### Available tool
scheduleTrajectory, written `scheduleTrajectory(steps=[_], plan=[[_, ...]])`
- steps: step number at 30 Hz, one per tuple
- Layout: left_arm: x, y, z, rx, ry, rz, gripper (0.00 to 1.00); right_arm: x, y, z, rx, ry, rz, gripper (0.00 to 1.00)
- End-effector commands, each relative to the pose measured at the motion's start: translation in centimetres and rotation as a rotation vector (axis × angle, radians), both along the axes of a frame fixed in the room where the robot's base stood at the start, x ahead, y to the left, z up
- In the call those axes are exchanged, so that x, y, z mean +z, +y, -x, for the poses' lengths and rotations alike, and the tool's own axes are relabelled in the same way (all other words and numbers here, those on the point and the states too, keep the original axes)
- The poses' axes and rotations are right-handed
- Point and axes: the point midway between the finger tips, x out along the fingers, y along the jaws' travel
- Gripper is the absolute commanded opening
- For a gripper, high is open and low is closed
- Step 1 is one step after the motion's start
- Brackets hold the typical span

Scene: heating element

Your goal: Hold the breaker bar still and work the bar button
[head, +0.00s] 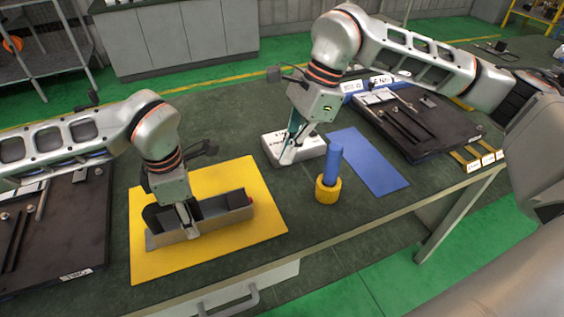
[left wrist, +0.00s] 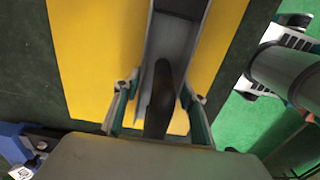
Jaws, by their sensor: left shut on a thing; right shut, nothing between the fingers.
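The breaker bar, a grey channel (head: 215,221) with dark parts inside, lies on the yellow mat (head: 265,232). A small red button (head: 250,199) shows at its right end. My left gripper (head: 187,222) is shut on the bar near its middle from above, partly hiding it. In the left wrist view, the fingers flank the grey channel (left wrist: 178,45) and a dark rounded part (left wrist: 161,98) lies between them. My right gripper (head: 288,153) is shut and empty, pointing down at the white lettered box, apart from the bar. Whether its tips touch the box I cannot tell.
The white box (head: 312,147) stands behind the mat. A blue cylinder (head: 333,163) stands upright in a yellow ring base (head: 326,192) right of the mat. A blue mat (head: 372,165) lies flat and bare. Dark trays lie at left (head: 85,245) and back right (head: 440,138).

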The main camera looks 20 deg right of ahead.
Motion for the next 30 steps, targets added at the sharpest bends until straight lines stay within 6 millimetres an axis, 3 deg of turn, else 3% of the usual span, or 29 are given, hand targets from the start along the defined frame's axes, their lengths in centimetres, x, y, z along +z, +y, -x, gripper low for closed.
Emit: scheduleTrajectory(steps=[12,13,15,25,30], plan=[[0.0,0.0,0.0,0.001,-0.001,0.000,0.00,0.2,-0.1,0.0,-0.001,0.000,0.000,0.00],[0.0,0.0,-0.1,0.001,-0.001,0.000,0.49,0.1,-0.1,0.0,-0.001,0.000,0.000,0.00],[0.0,0.1,0.0,0.001,-0.001,-0.001,0.61,0.1,-0.1,0.0,-0.001,0.000,0.000,0.00],[0.1,0.1,0.0,0.001,-0.001,-0.001,0.61,0.1,-0.1,0.0,-0.001,0.000,0.000,0.00],[1.6,0.0,-0.1,0.001,-0.003,0.000,0.61,0.1,-0.1,0.0,-0.001,0.000,0.000,0.00]])
